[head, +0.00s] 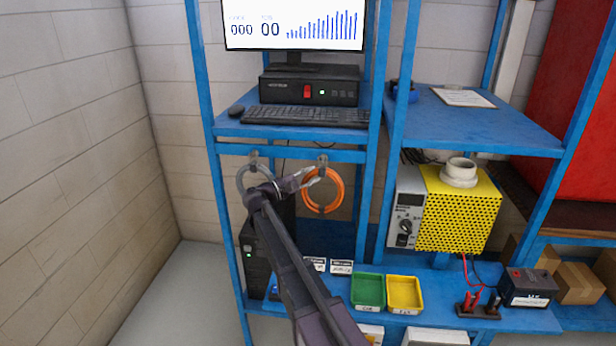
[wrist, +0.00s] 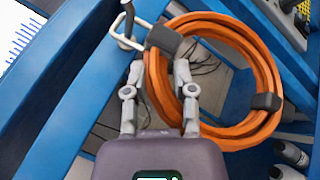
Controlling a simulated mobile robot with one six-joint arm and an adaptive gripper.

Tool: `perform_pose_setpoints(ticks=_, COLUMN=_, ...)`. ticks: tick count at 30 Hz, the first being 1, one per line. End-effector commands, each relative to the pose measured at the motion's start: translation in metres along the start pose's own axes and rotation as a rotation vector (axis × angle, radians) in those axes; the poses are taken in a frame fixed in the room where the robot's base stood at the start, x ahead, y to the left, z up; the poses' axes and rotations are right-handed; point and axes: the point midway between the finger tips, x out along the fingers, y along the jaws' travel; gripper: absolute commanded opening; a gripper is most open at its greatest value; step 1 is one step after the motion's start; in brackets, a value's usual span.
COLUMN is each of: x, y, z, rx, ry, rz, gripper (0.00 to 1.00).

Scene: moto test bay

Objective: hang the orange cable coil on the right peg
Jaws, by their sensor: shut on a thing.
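The orange cable coil (head: 341,190) is upright at the right peg (head: 322,160), under the blue shelf rail. In the wrist view the coil (wrist: 268,72) fills the upper right, with dark ties around it. My gripper (wrist: 160,72) is shut on the coil's near side, its fingers on either side of the strands; in the head view my gripper (head: 303,183) reaches the coil from the left. A pale metal loop (wrist: 140,22) joins the coil's upper tie and lies at the grey peg (wrist: 127,32). I cannot tell whether the peg bears the coil.
A grey coil (head: 241,178) hangs on the left peg (head: 254,157). Above are a keyboard (head: 305,116) and a monitor (head: 293,22). Below stand a green tray (head: 368,307) and a yellow tray (head: 404,310). A yellow perforated box (head: 460,215) stands at the right.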

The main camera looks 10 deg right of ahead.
Motion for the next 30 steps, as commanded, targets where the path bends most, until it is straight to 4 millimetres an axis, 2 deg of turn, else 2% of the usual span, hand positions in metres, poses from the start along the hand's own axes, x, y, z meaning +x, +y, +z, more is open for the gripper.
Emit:
perform_pose_setpoints(ticks=7, x=-0.0001, y=0.0003, z=0.0002, rx=0.0, ry=-0.001, rz=0.001, gripper=0.0)
perform_pose_setpoints(ticks=8, x=-0.0001, y=0.0003, z=0.0002, rx=0.0, ry=-0.001, rz=0.001, gripper=0.4)
perform_pose_setpoints(ticks=11, x=-0.0002, y=0.0003, z=0.0002, rx=0.0, ry=-0.001, rz=0.001, gripper=0.7)
perform_pose_setpoints(ticks=12, x=-0.0002, y=0.0003, z=0.0002, rx=0.0, ry=0.0, rz=0.001, gripper=0.74)
perform_pose_setpoints(ticks=30, x=-0.0004, y=0.0, z=0.0, rx=0.0, ry=0.0, rz=0.0, gripper=0.74)
